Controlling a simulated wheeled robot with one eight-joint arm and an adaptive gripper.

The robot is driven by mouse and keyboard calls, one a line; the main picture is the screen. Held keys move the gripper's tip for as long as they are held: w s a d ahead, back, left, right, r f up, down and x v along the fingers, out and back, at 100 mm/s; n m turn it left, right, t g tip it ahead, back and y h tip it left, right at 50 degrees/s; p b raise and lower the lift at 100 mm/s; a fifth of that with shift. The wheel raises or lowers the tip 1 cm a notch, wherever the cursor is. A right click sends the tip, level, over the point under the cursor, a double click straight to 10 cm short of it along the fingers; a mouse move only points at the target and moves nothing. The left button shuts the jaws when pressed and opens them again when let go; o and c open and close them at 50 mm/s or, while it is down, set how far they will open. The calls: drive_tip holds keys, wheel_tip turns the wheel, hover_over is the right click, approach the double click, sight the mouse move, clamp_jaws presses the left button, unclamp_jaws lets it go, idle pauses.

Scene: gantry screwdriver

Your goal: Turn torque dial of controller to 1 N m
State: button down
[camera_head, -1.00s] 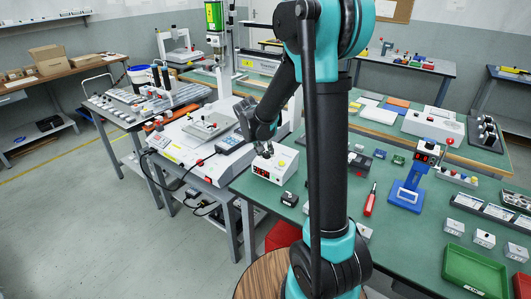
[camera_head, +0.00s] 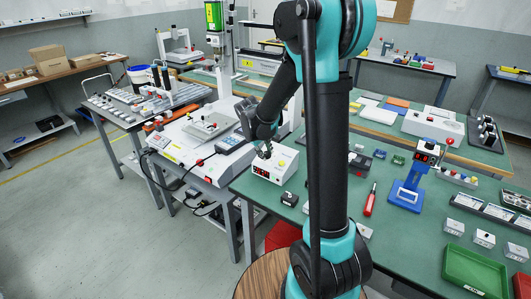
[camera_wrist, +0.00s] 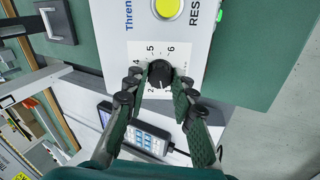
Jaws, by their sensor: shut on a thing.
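The controller is a white box (camera_head: 272,167) with a red display, near the left corner of the green table. Its top also shows in the wrist view (camera_wrist: 185,35). The black torque dial (camera_wrist: 160,73) sits on a printed scale with 2, 4, 5 and 6 readable around it. A light mark shows on the dial, but its exact reading is too small to tell. My gripper (camera_wrist: 159,82) is over the controller, its two dark ribbed fingers shut on the dial from either side. In the head view my gripper (camera_head: 264,151) hides the dial.
A yellow button (camera_wrist: 167,7) sits beside the dial on the controller. A grey handheld unit (camera_head: 229,142) lies on the white gantry base to the left. A small block (camera_head: 289,199) and a red-handled screwdriver (camera_head: 370,201) lie on the green table.

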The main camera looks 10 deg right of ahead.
drive_tip(key=shift+n, duration=1)
drive_tip(key=c, duration=1.3)
unclamp_jaws()
drive_tip(key=shift+o, duration=0.2)
drive_tip(key=v, duration=1.2)
